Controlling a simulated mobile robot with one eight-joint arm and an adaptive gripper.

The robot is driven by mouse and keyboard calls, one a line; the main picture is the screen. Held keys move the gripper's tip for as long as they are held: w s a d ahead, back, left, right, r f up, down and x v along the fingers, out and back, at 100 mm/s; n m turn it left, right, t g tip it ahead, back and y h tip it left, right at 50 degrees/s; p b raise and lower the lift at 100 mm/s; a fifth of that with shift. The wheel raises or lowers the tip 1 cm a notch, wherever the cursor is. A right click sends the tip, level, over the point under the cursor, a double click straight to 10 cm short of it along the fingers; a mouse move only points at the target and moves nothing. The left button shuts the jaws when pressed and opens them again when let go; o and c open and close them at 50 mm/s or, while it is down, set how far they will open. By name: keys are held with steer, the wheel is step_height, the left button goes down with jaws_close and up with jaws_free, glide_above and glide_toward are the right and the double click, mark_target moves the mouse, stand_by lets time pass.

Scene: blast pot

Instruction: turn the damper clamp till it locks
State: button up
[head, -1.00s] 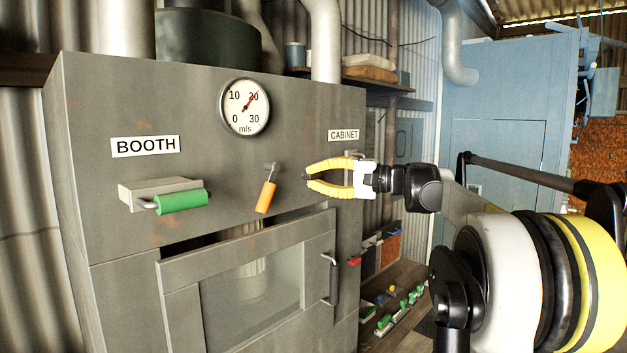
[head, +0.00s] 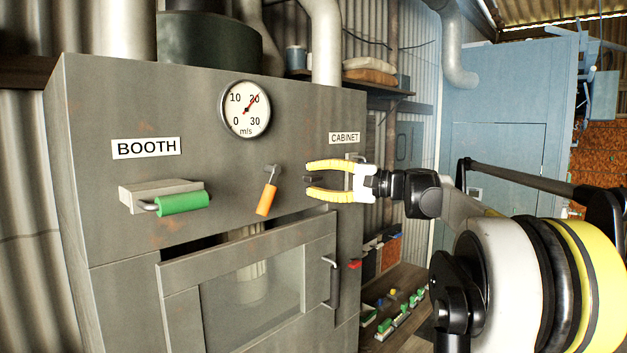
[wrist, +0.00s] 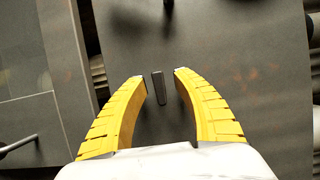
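My gripper (head: 308,178) is open in front of the grey cabinet face, below the CABINET label. In the wrist view its two yellow fingers (wrist: 160,76) are spread, with a small dark bar (wrist: 158,88) showing in the gap between the tips. The bar appears apart from both fingers. It may be the damper clamp, but I cannot tell for sure. In the head view a dark piece shows between the fingertips. A lever with an orange grip (head: 267,198) hangs slightly tilted on the panel, left of my gripper.
A green handle (head: 182,202) sits under the BOOTH label (head: 146,147). A round dial (head: 246,108) is above the orange lever. The glazed door (head: 250,285) with its handle (head: 331,283) lies below. A low bench (head: 405,290) with small green items stands at the right.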

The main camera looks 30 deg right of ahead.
steer(key=v, duration=1.2)
steer(key=s+a+f+n+g+h+b, duration=0.1)
steer(key=s+a+f+g+h+b, duration=0.15)
steer(key=a+f+b, duration=0.8)
steer(key=s+a+f+n+g+h+b, duration=0.1)
steer(key=a+f+n+g+b, duration=0.2)
steer(key=a+f, duration=1.3)
steer(key=s+a+f+n+h+b, duration=0.1)
steer(key=s+f+b, duration=0.5)
steer(key=f, duration=0.7)
steer(key=s+a+f+n+g+h+b, duration=0.1)
steer(key=s+f+b, duration=0.5)
steer(key=f, duration=0.7)
steer(key=s+a+f+n+h+b, duration=0.2)
steer(key=s+f+n+h+b, duration=0.2)
steer(key=f, duration=1)
steer(key=shift+s+a+n+g+h+b, duration=0.35)
steer(key=shift+s+h+b, duration=0.4)
steer(key=shift+s+b, duration=0.3)
